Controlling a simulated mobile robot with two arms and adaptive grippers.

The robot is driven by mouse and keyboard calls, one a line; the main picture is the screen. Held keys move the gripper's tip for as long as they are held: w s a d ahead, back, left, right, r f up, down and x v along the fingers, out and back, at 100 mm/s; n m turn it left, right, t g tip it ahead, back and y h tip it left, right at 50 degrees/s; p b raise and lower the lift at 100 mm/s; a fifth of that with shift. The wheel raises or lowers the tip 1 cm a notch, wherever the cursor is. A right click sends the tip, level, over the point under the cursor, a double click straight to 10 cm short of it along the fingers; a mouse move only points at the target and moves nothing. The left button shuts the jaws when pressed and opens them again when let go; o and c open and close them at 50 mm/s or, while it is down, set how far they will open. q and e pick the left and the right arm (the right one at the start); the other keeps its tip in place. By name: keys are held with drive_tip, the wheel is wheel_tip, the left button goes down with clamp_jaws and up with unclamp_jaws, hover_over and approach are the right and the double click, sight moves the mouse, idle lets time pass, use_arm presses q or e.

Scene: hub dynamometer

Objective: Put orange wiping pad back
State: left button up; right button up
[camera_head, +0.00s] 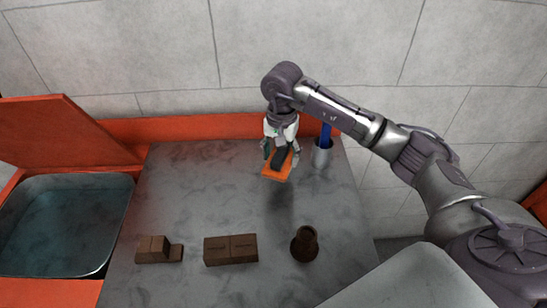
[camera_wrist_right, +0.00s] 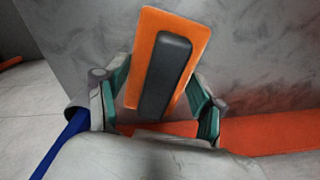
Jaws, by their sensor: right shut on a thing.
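The orange wiping pad (camera_head: 277,174) is a flat orange block with a dark handle on top. My right gripper (camera_head: 281,155) is shut on the pad and holds it above the grey tabletop, near the back edge. In the right wrist view the pad (camera_wrist_right: 192,50) and its dark handle show between the teal fingers of the gripper (camera_wrist_right: 160,95). The pad looks tilted there. My left gripper is in neither view.
A grey cup (camera_head: 322,155) with a blue-handled tool (camera_head: 325,132) stands right of the pad. A basin (camera_head: 62,205) lies left. The table middle is clear.

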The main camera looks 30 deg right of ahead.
sight(272, 151)
drive_tip(key=w+f, duration=0.2)
drive_tip(key=w, duration=0.1)
drive_tip(key=w+p, duration=0.1)
drive_tip(key=shift+w+f, duration=0.35)
drive_tip(key=shift+f, duration=0.05)
drive_tip(key=shift+w+f, duration=0.3)
drive_tip(key=shift+w, duration=0.05)
wheel_tip(272, 151, down, 4)
drive_tip(key=shift+r+p, duration=0.1)
drive_tip(key=shift+p, duration=0.7)
drive_tip(key=shift+f, duration=0.25)
drive_tip(key=o, duration=1.1)
